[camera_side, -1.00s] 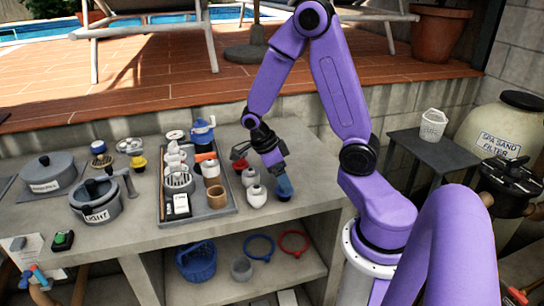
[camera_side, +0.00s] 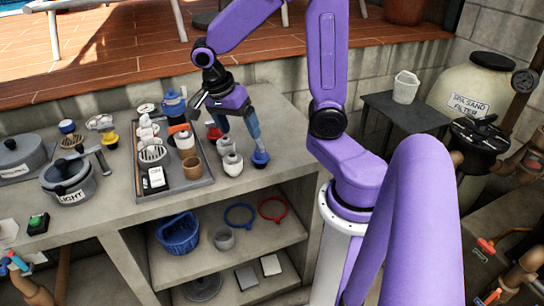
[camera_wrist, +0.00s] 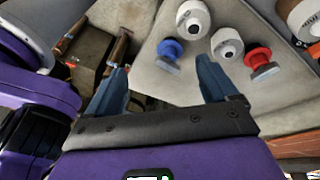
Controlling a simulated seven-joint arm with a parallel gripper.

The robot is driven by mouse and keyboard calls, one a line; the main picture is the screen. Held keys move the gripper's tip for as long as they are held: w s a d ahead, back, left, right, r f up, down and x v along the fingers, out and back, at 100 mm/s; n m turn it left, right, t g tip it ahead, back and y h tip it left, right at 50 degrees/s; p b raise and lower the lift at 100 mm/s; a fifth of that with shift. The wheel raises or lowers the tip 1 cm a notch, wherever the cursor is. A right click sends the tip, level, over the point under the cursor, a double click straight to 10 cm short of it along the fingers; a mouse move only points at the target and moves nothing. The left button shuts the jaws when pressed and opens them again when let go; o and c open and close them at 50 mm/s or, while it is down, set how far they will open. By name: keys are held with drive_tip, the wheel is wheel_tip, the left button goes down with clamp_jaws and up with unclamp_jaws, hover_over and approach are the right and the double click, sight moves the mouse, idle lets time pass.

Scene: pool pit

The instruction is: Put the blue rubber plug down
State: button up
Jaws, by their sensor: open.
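The blue rubber plug (camera_side: 260,159) stands on the grey bench top near its front right edge, right of two white plugs. In the wrist view the blue plug (camera_wrist: 171,49) shows beyond and between the two fingers, touching neither. My gripper (camera_side: 243,138) is open and empty, tilted just above the plug in the side view; one blue finger shows close over it. In the wrist view both fingers of my gripper (camera_wrist: 163,78) are spread wide.
White plugs (camera_side: 232,163) and a red plug (camera_side: 214,132) stand close by. A grey tray (camera_side: 197,187) of parts lies left of them. The bench's front edge is near. A shelf below holds a blue basket (camera_side: 177,233) and a red ring (camera_side: 272,208).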

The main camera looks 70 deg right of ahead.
drive_tip(key=s+a+n+t+y, duration=0.1)
drive_tip(key=s+a+n, duration=0.4)
drive_tip(key=n, duration=1.1)
drive_tip(key=s+a+n+t+y, duration=0.1)
drive_tip(key=s+a+n, duration=0.5)
drive_tip(key=n, duration=0.9)
drive_tip(key=s+y, duration=0.1)
drive_tip(key=s, duration=0.2)
drive_tip(key=shift+s+r+n, duration=0.2)
drive_tip(key=shift+r+n, duration=0.2)
